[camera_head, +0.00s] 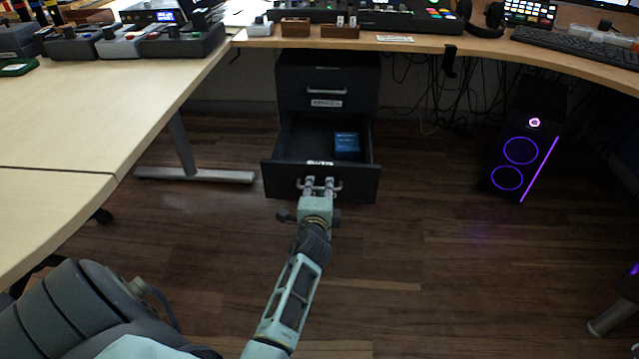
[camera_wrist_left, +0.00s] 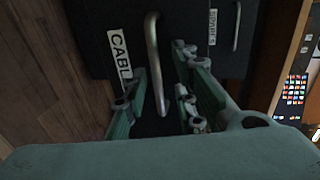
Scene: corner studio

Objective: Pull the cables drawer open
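The cables drawer (camera_head: 350,186) is the low drawer of the dark cabinet under the desk. It stands pulled out, with a blue box (camera_head: 346,142) inside. In the left wrist view its front has a white label (camera_wrist_left: 119,55) reading "CABL", partly hidden. My left gripper (camera_head: 318,184) is at the drawer's front. In the wrist view the metal handle (camera_wrist_left: 154,50) runs between my left fingers (camera_wrist_left: 162,72), with gaps visible on both sides; they look open around it. My right gripper is not in view.
A drawer labelled "SPARES" (camera_wrist_left: 212,28) is shut above the cables drawer. A metal desk leg (camera_head: 180,145) stands left of the cabinet. A dark computer tower (camera_head: 523,150) with purple lights stands right. The wood floor (camera_head: 430,250) in front is clear.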

